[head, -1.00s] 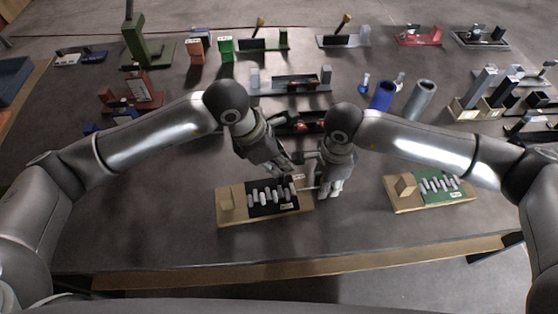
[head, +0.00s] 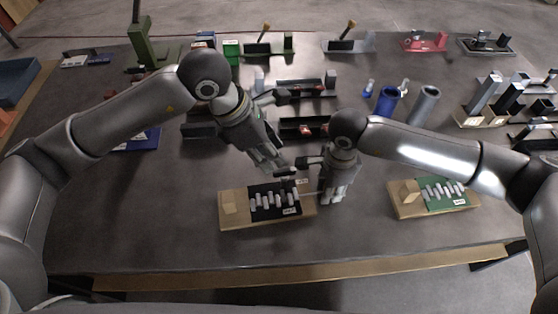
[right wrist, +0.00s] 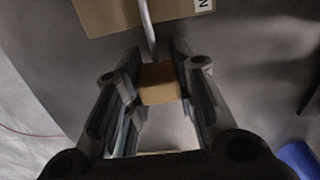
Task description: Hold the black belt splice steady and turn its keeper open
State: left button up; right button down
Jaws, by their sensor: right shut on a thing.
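The black belt splice (head: 274,213), a black plate with a row of grey pegs, lies on a wooden board (head: 238,223) with a tan block (head: 230,202) at its left end. A thin grey rod reaches from the board's right end to my right gripper (head: 332,200); this rod (right wrist: 147,28) shows better in the right wrist view. There my right gripper (right wrist: 158,80) is shut on a tan piece (right wrist: 160,84) at the rod's end, apparently the keeper's handle. My left gripper (head: 277,170) hangs just above the board's back edge, pointing down; its finger gap cannot be made out.
A similar green splice (head: 443,194) on a wooden board stands to the right. Blue (head: 387,101) and grey (head: 424,103) cylinders and several fixtures stand behind. The table in front of the black splice is clear.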

pick_arm(q)
jog(key=shift+v, duration=2.35)
pick_arm(e)
jog(key=c, duration=1.1)
grip_release()
jog(key=shift+r, duration=0.1)
